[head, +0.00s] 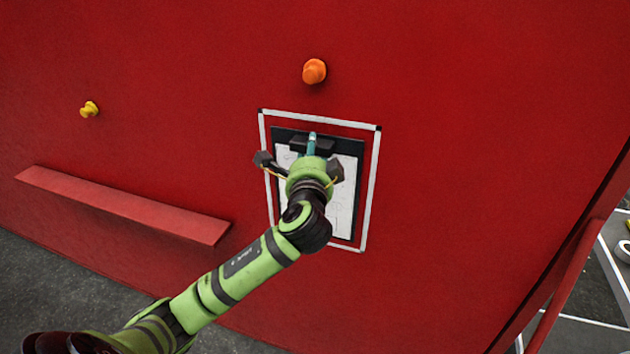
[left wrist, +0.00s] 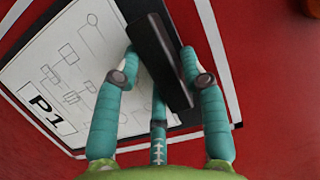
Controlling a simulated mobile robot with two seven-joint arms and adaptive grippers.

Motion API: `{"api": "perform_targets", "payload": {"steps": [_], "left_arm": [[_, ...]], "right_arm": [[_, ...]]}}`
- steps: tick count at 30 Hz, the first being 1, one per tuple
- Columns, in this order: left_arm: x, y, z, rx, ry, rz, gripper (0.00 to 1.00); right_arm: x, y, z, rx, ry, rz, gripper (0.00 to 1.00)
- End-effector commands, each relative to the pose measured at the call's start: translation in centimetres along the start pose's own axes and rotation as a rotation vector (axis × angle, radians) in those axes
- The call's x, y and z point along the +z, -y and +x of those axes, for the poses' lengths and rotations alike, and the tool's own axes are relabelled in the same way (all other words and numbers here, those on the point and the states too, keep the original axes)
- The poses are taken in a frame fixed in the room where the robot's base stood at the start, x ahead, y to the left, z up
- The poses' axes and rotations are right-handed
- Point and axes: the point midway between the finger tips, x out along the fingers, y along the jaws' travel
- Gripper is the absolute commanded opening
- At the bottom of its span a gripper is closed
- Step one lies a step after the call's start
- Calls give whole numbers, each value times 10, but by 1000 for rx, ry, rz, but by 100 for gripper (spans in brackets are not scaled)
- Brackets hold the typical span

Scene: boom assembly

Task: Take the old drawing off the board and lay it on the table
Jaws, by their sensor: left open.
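The old drawing (head: 343,205) is a white sheet on a dark board (head: 290,134) fixed to a red wall, inside a white frame outline. In the left wrist view the drawing (left wrist: 88,62) shows linked boxes and a "P1" label. A black clip bar (left wrist: 160,50) lies across the board's top edge. My left gripper (head: 311,145) is at the top of the board, in front of the clip. In the left wrist view its teal fingers (left wrist: 160,70) are open, one on each side of the clip bar; contact cannot be told. My arm hides part of the drawing. My right gripper is out of view.
An orange knob (head: 314,71) sticks out above the frame, and a yellow knob (head: 89,109) at the left. A red ledge (head: 125,205) juts from the wall at lower left. Grey floor (head: 50,275) lies below. No table is clearly visible.

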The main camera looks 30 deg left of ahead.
Motion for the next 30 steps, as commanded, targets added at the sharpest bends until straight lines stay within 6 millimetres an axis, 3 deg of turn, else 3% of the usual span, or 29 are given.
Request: {"api": "perform_targets", "payload": {"steps": [3,6,7,23,30], "left_arm": [[0,0,0,0,0,0,42],[0,0,0,0,0,0,2],[0,0,0,0,0,0,0],[1,3,-3,-3,0,-3,0],[1,34,-4,-9,-1,-6,0]], "right_arm": [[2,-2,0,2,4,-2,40],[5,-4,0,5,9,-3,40],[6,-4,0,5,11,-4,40],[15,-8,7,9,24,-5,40],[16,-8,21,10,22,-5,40]]}}
